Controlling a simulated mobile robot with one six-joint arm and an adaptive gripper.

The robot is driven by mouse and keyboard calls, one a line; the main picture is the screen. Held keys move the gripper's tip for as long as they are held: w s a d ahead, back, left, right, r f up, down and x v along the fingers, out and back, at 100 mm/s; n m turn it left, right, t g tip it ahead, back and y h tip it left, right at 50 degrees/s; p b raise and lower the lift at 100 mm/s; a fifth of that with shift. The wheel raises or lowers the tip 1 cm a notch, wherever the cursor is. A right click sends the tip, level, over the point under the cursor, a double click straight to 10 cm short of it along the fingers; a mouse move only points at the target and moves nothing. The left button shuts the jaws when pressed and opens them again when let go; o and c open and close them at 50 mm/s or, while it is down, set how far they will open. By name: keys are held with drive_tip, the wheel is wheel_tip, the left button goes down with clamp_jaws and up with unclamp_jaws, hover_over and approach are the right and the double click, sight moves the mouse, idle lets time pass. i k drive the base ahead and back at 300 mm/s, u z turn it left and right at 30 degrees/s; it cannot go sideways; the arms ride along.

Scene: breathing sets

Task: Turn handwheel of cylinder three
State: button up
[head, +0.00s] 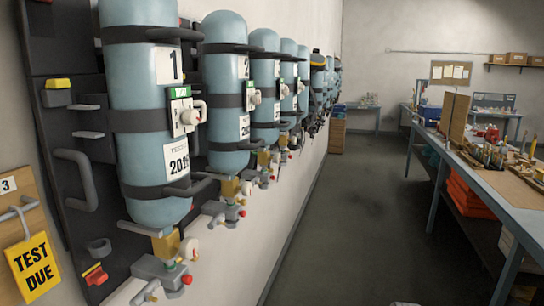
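Several pale blue cylinders hang valve-down in a row on the left wall, held by dark straps. The nearest cylinder (150,75) is labelled 1 and the second cylinder (225,80) is labelled 2. The third cylinder (262,90) in line is partly hidden behind the second; its number is too small to read surely. Its brass valve (264,158) sits at its lower end, with small pale and red knobs below. Which of these is the handwheel I cannot tell. My gripper is not in view.
A blue workbench (515,218) with tools stands along the right, orange items (470,195) beneath. The dark floor (350,220) between wall and bench is clear. A yellow TEST DUE tag (32,268) hangs at far left. A small table (370,109) stands at the back.

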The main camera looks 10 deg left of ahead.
sight(277, 158)
drive_tip(key=i, duration=1.5)
drive_tip(key=u, duration=0.05)
